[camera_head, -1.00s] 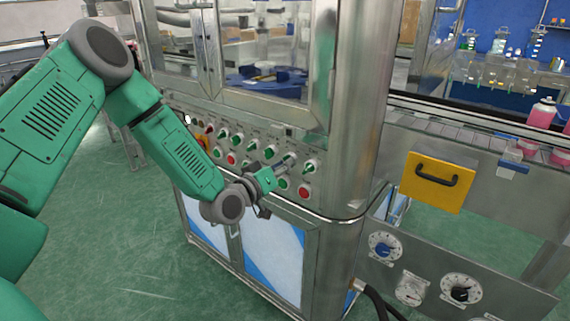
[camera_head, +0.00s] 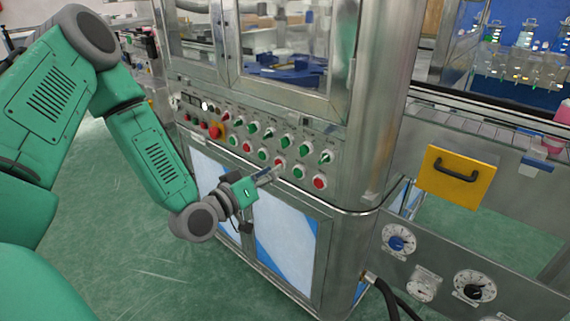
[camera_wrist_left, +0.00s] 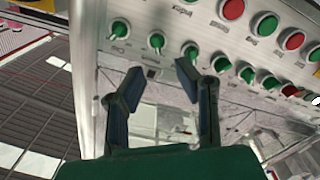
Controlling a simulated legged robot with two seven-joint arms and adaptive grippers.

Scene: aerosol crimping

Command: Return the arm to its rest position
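My left arm comes in from the left in the head view, bent at the elbow. Its gripper (camera_head: 268,175) is in front of the machine's lower panel edge, just below the rows of buttons. In the left wrist view the left gripper (camera_wrist_left: 158,74) has its two dark fingers spread apart with nothing between them. The control panel (camera_head: 222,122) carries green switches and red and green buttons. It also shows past the fingers in the left wrist view (camera_wrist_left: 205,28). Whether the fingertips touch the panel cannot be told from the head view. My right gripper is not in view.
The steel machine cabinet (camera_head: 378,100) stands close ahead. A yellow plate with a black handle (camera_head: 456,178) and round dials (camera_head: 398,240) are at its right. A dark hose (camera_head: 388,292) runs low. Green floor (camera_head: 130,250) is open at the left.

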